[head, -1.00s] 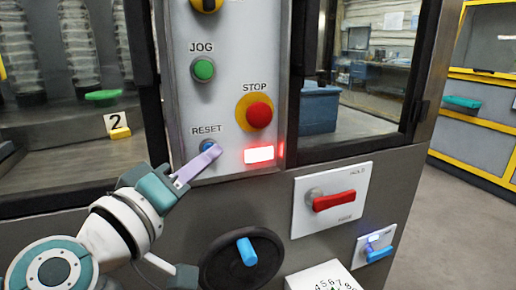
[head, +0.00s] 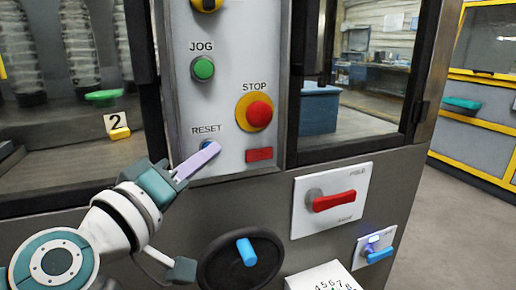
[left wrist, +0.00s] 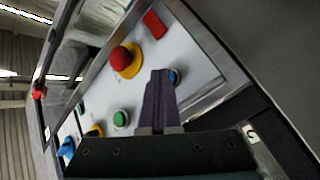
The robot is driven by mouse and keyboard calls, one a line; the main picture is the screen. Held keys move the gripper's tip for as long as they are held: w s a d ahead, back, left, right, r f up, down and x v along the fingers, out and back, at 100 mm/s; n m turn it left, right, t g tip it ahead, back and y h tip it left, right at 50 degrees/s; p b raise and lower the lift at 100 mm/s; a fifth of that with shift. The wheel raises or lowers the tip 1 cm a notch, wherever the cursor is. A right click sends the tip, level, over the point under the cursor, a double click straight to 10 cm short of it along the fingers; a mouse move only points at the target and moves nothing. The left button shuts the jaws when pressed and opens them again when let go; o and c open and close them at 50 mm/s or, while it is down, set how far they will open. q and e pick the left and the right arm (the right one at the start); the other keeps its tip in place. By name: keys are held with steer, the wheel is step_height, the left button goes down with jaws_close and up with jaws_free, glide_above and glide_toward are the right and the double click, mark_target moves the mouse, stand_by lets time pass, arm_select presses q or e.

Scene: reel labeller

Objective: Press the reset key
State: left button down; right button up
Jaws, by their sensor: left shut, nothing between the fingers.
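The blue reset key (head: 206,147) sits under the RESET label on the grey control panel (head: 222,60). Most of it is hidden behind my left gripper (head: 212,149). That gripper is shut and empty, its lilac fingertips right in front of the key. I cannot tell whether they touch it. In the left wrist view a blue edge of the key (left wrist: 174,77) shows beside the fingertips (left wrist: 161,74). The red rectangular lamp (head: 259,155) right of the key is dark. My right gripper is not in view.
Above are the red STOP button (head: 258,114) on its yellow base and the green JOG button (head: 203,68). Below are a red rotary handle (head: 334,201), a black handwheel with a blue knob (head: 246,252), a keypad (head: 325,278) and a small blue switch (head: 379,254).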

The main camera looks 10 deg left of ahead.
arm_select(q)
steer(key=shift+s+d, duration=0.1)
steer(key=shift+s, duration=0.05)
steer(key=shift+s+d+p, duration=0.4)
steer(key=shift+s+p, duration=0.05)
steer(key=shift+s, duration=0.15)
steer(key=shift+s+d+p, duration=0.5)
steer(key=shift+s+d, duration=0.2)
steer(key=shift+s, duration=0.35)
steer(key=shift+s+d+p, duration=0.5)
steer(key=shift+s+d, duration=0.2)
steer(key=shift+s, duration=0.3)
steer(key=shift+d+r, duration=0.1)
